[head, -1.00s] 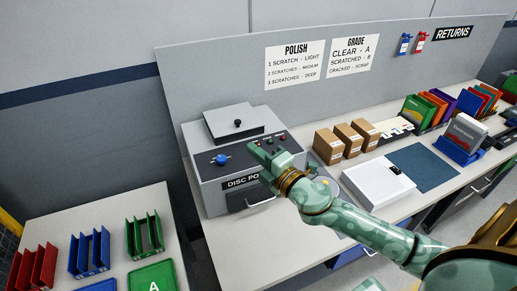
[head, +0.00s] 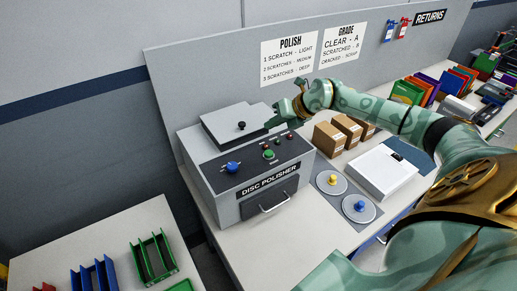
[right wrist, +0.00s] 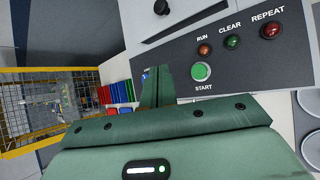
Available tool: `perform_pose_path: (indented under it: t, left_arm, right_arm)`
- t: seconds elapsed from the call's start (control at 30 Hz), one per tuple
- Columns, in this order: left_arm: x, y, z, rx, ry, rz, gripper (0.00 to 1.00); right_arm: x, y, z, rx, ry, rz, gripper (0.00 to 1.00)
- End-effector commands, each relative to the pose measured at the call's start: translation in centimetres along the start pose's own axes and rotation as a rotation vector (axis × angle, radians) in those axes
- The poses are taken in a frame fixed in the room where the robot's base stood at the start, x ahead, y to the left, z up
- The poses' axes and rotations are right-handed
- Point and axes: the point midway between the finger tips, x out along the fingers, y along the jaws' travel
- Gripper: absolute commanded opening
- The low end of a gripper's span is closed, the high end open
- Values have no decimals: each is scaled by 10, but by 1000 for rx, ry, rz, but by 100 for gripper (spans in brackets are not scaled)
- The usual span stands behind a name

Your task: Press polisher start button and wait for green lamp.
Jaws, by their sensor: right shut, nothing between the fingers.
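The grey disc polisher (head: 217,205) stands on the counter in the head view. Its green start button (head: 268,154) sits on the sloped panel and shows clearly in the right wrist view (right wrist: 201,72). In the wrist view the run lamp (right wrist: 204,50) is dull orange-red, the clear lamp (right wrist: 233,42) dark green and the repeat lamp (right wrist: 270,30) dark red; none clearly glows. My right gripper (head: 272,122) is shut and empty, above the polisher's back right part, apart from the button. My left gripper is not in view.
A blue knob (head: 232,167) is on the panel's left. Two round pads with a yellow knob (head: 332,180) and a blue knob (head: 360,206) lie right of the polisher. Brown boxes (head: 328,139) and a white flat device (head: 383,172) stand further right.

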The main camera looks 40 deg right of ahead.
Motion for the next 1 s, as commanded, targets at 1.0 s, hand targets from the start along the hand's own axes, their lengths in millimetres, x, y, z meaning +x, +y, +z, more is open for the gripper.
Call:
perform_pose_path:
  t: [1.0]
  left_arm:
    - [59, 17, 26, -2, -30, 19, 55]
  right_arm:
    - [56, -39, -40, 0, 1, 3, 0]
